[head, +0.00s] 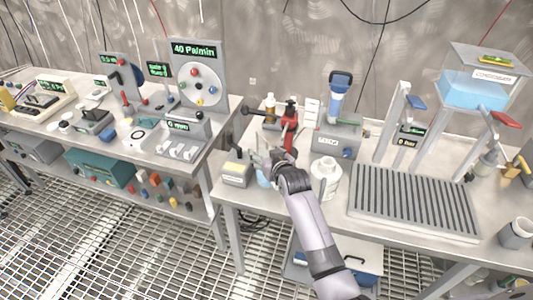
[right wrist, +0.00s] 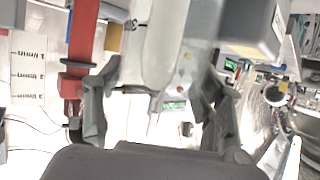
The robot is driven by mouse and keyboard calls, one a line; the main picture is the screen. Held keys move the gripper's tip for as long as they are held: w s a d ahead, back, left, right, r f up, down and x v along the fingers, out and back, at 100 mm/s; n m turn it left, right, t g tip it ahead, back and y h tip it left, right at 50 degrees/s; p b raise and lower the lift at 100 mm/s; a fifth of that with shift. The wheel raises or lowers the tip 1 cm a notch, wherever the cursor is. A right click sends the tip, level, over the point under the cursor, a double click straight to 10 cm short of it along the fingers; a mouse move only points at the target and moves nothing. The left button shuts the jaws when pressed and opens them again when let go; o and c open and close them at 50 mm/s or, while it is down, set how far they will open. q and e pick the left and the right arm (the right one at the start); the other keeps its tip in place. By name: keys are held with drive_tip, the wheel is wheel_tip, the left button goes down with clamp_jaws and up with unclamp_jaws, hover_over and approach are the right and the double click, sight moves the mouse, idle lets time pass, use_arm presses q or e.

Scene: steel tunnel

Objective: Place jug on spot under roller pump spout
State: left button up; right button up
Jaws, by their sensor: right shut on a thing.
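My right gripper (head: 270,163) is over the left part of the right-hand bench, shut on the jug (head: 263,180), a pale bluish vessel mostly hidden by the gripper. In the right wrist view, a pale grey-white body, which looks like the jug (right wrist: 160,45), shows between the two fingers. I cannot tell whether its base touches the bench. The roller pump (head: 197,80) is an upright grey panel with coloured rollers in a pale disc, on the left bench. A ringed white spot (head: 138,141) lies on that bench, in front of the pump. My left gripper is not in view.
A red clamp stand (head: 289,128) stands just behind my gripper. A small grey box (head: 236,174) is to its left and a white bottle (head: 325,178) to its right. A gap separates this bench from the left bench (head: 185,158). A slatted rack (head: 415,200) fills the right.

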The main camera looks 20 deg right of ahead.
drive_tip(key=shift+s, duration=0.1)
drive_tip(key=shift+f, duration=0.25)
drive_tip(key=o, duration=1.7)
drive_tip(key=shift+c, duration=0.2)
drive_tip(key=shift+r, duration=0.1)
drive_tip(key=shift+r, duration=0.2)
drive_tip(key=shift+s, duration=0.3)
drive_tip(key=v, duration=1.1)
drive_tip(key=shift+s+b, duration=0.2)
drive_tip(key=shift+b, duration=0.1)
